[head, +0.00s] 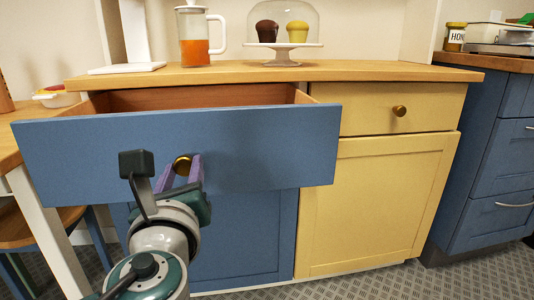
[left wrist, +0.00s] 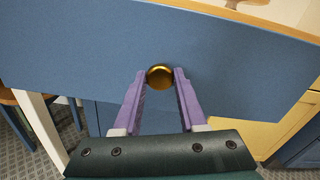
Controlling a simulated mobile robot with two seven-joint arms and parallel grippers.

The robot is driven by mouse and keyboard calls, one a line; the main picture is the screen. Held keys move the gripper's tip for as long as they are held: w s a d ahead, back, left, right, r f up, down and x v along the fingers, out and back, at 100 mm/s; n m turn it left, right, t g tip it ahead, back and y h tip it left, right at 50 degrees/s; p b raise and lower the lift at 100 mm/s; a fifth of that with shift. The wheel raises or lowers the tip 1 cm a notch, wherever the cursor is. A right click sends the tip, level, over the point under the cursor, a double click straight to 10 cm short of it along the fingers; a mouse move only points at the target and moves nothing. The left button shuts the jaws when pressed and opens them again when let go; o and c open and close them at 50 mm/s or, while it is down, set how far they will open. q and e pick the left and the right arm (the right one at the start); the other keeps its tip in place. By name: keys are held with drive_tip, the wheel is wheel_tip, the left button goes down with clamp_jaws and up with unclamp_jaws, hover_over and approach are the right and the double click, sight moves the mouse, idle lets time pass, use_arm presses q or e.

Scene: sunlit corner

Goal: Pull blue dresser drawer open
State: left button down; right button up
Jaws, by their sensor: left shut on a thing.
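The blue dresser drawer (head: 262,146) stands pulled out from the dresser, with its wooden inside (head: 200,97) showing behind the front panel. Its round brass knob (head: 182,165) sits on the middle of the panel. My left gripper (head: 181,170) is shut on the knob, with its purple fingers on either side of it. The left wrist view shows the knob (left wrist: 159,77) between the fingertips and the blue drawer front (left wrist: 70,60) behind them. My right gripper is in neither view.
A pitcher of orange drink (head: 194,40) and a glass-domed cake stand (head: 284,45) with two cupcakes stand on the dresser's wooden top (head: 380,74). A yellow drawer and yellow door (head: 385,200) are to the right. A table (head: 8,150) is close at the left.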

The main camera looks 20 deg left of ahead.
use_arm(q)
drive_tip(key=shift+s+d, duration=0.3)
drive_tip(key=shift+s, duration=0.15)
drive_tip(key=shift+c, duration=2.3)
unclamp_jaws()
drive_tip(key=p+v, duration=0.2)
drive_tip(key=v, duration=0.8)
drive_tip(key=shift+a, duration=0.1)
